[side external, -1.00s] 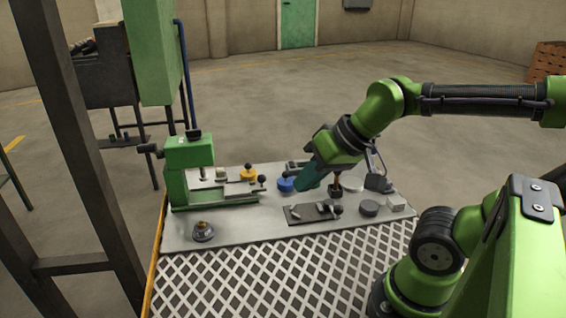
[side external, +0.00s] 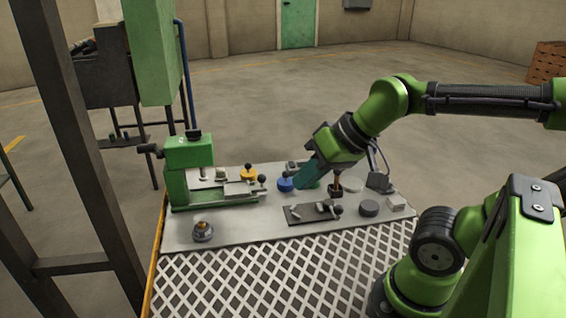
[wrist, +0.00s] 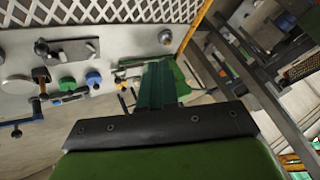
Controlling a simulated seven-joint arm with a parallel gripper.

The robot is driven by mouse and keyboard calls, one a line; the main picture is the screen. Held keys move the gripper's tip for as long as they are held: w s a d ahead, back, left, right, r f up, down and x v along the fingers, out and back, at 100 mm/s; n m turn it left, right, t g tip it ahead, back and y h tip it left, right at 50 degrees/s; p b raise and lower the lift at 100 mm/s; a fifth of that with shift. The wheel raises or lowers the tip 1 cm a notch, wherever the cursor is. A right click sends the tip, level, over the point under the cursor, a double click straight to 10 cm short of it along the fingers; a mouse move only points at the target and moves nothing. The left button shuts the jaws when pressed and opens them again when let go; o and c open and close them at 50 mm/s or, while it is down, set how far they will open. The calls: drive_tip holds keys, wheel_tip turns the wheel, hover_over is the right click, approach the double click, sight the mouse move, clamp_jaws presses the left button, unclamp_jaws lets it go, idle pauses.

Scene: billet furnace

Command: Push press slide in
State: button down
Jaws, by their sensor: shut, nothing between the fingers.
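The green press (side external: 190,165) stands at the left end of the bench. Its pale metal slide (side external: 238,188) sticks out to the right of the body, with a black ball knob (side external: 262,180) at its outer end. My gripper (side external: 299,183) has teal fingers closed together and pointing down and left. It is to the right of the slide knob, apart from it, close to the blue knob (side external: 285,184). In the wrist view my fingers (wrist: 157,68) cover part of the press and slide area.
A yellow knob (side external: 248,173) stands behind the slide. A dark plate with handles (side external: 305,213) and a grey disc (side external: 368,208) lie at the front right. A small round fitting (side external: 203,232) sits before the press. A white lattice (side external: 285,270) borders the bench front.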

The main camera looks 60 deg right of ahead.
drive_tip(key=c, duration=1.7)
unclamp_jaws()
drive_tip(key=shift+d, duration=0.1)
drive_tip(key=o, duration=0.8)
drive_tip(key=shift+m+g+h, duration=0.3)
drive_tip(key=shift+m+g, duration=0.4)
drive_tip(key=w+d, duration=0.1)
drive_tip(key=w+d+f, duration=0.1)
drive_tip(key=w, duration=0.1)
drive_tip(key=shift+w+d+f, duration=0.15)
drive_tip(key=shift+w+d, duration=0.15)
drive_tip(key=shift+o, duration=0.2)
drive_tip(key=w+d+m+g, duration=0.1)
drive_tip(key=w+d+m, duration=0.1)
drive_tip(key=w+d, duration=0.4)
drive_tip(key=shift+w+d+g, duration=0.25)
drive_tip(key=shift+w+g, duration=0.15)
drive_tip(key=shift+w, duration=0.6)
drive_tip(key=w+d+f+m+g, duration=0.2)
drive_tip(key=w+d+f+m, duration=0.1)
drive_tip(key=w+d, duration=0.65)
approach(245, 185)
drive_tip(key=shift+m, duration=0.4)
drive_tip(key=s+f, duration=0.1)
drive_tip(key=s+d+f, duration=0.1)
drive_tip(key=f, duration=0.1)
drive_tip(key=s+f, duration=0.1)
drive_tip(key=f, duration=0.1)
drive_tip(key=shift+s+d, duration=0.15)
drive_tip(key=shift+d, duration=0.05)
